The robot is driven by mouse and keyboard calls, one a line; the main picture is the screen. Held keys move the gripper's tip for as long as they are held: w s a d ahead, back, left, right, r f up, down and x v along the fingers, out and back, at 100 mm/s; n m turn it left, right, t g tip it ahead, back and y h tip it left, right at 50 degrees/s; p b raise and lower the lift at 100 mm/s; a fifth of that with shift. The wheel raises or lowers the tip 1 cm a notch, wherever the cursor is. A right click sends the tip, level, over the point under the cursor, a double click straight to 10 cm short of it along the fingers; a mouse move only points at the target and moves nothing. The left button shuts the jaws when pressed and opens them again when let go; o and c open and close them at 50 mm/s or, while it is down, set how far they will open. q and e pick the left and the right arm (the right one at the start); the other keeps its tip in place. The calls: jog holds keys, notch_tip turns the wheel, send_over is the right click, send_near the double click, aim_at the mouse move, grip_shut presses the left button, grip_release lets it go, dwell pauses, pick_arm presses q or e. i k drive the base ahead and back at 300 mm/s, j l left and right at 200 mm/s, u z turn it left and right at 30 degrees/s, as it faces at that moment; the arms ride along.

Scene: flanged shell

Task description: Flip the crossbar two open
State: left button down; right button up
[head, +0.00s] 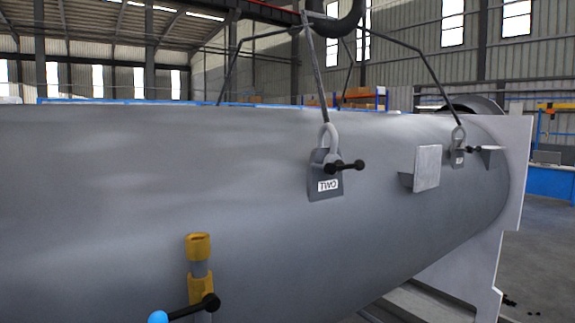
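The grey lifting lug (324,190) with a white label reading "TWO" stands on the shell's side, in the middle of the head view. Its black crossbar (346,166) has round ends and sticks out to the right across the upper part of the lug, roughly level. A shackle-like ring (327,135) passes through the lug's top and hangs from a dark sling rod. The large grey cylindrical shell (120,190) fills much of the view.
A second lug (457,150) with a black crossbar (473,149) sits farther right. A square plate bracket (427,168) stands between the lugs. A flange (517,170) ends the shell.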

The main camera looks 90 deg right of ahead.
aim_at(348, 167)
jog(key=z, duration=3.15)
